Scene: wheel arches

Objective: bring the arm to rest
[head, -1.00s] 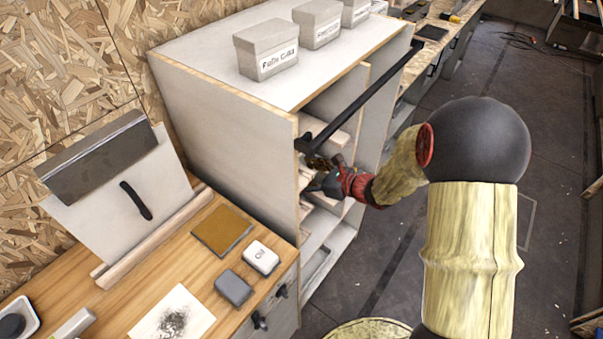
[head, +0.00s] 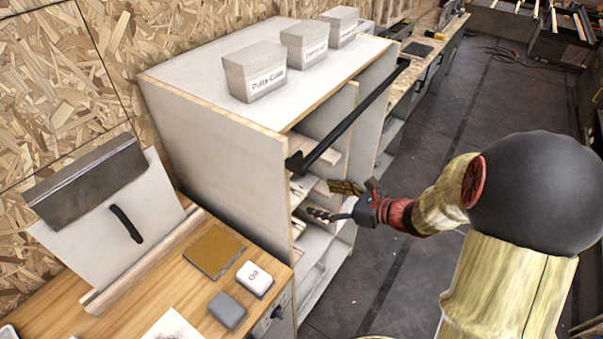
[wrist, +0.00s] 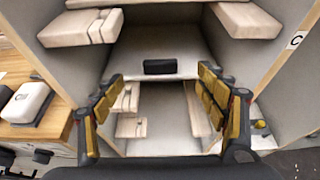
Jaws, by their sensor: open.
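My gripper (head: 333,201) is open and empty, held just in front of the open side of a white shelf cabinet (head: 205,140). In the wrist view its two yellow-padded fingers (wrist: 160,105) stand wide apart at left and right, with nothing between the pads. Beyond them the cabinet's inside shows, with pale wooden shelf supports (wrist: 85,27) on both sides. A small black block or handle (wrist: 160,66) shows at the middle, deeper in. My arm reaches in from the right of the head view.
A black rail (head: 350,120) runs along the cabinet's front above my gripper. Labelled grey boxes (head: 254,76) stand on top. A wooden bench (head: 150,285) at lower left holds a white block (head: 254,279), a grey block (head: 227,311) and a brown pad (head: 214,251).

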